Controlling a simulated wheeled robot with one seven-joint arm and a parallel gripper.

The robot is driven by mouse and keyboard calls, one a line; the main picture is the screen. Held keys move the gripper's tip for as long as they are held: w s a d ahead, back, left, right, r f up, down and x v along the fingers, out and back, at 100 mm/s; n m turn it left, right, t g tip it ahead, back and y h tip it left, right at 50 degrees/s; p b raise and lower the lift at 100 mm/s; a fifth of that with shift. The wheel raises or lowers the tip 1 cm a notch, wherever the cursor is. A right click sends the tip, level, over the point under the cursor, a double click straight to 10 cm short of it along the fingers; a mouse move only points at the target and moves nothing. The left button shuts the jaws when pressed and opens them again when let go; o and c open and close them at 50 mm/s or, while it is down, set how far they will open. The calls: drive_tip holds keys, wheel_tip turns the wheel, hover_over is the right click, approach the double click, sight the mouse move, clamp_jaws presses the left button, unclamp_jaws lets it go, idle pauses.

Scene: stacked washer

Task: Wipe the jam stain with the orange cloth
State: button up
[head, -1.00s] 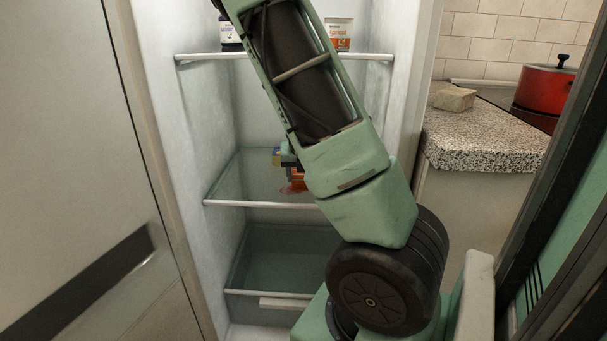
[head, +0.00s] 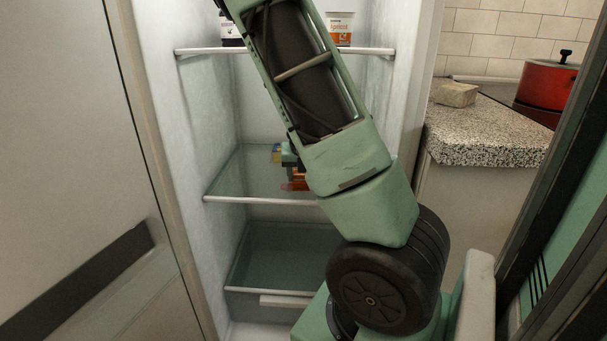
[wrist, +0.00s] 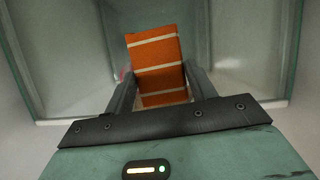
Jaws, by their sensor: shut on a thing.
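The orange cloth (wrist: 154,52) with pale stripes is between the two dark fingers of my gripper (wrist: 160,78) in the wrist view, and my gripper is shut on it. In the head view a small part of the orange cloth (head: 298,185) shows at the middle fridge shelf, partly behind my arm. A faint pinkish-red trace of the jam stain (wrist: 122,74) shows at the left of the cloth in the wrist view; the rest is hidden by the cloth and finger. I cannot tell how firmly the cloth touches the shelf.
The glass middle shelf (head: 238,178) has a white front edge. A small blue and yellow item (head: 277,152) stands at its back. Jars stand on the upper shelf (head: 208,52); a clear drawer (head: 270,262) is below. A granite counter (head: 480,135) with a red pot (head: 547,90) is right.

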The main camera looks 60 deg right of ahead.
sight(285, 185)
drive_tip(key=shift+f, duration=0.4)
drive_tip(key=shift+w+a+r+p, duration=0.15)
drive_tip(key=shift+w+a+p, duration=0.15)
drive_tip(key=shift+w+p, duration=0.15)
drive_tip(key=shift+w+a+r+p, duration=0.1)
drive_tip(key=shift+w+a+p, duration=0.2)
drive_tip(key=shift+w, duration=0.25)
drive_tip(key=shift+w+a+f+p, duration=0.1)
drive_tip(key=shift+w+a+p, duration=0.25)
drive_tip(key=shift+w+p, duration=0.3)
drive_tip(key=shift+w+a+f+p, duration=0.1)
drive_tip(key=shift+w+a+p, duration=0.3)
drive_tip(key=shift+w, duration=0.45)
drive_tip(key=shift+w+a+p, duration=0.35)
drive_tip(key=shift+w+p, duration=0.2)
drive_tip(key=shift+w, duration=0.2)
drive_tip(key=shift+s+f, duration=0.1)
drive_tip(key=shift+f, duration=0.1)
drive_tip(key=shift+s+d+b, duration=0.4)
drive_tip(key=shift+s+b, duration=0.1)
drive_tip(key=shift+s, duration=0.3)
drive_tip(key=shift+s+d+r+b, duration=0.1)
drive_tip(key=shift+s+d+b, duration=0.3)
drive_tip(key=shift+s, duration=0.4)
drive_tip(key=shift+s+d+r+b, duration=0.1)
drive_tip(key=shift+s+d+b, duration=0.1)
drive_tip(key=shift+s+d, duration=0.45)
drive_tip(key=shift+s+d+b, duration=0.25)
drive_tip(key=shift+s+b, duration=0.05)
drive_tip(key=shift+s, duration=0.65)
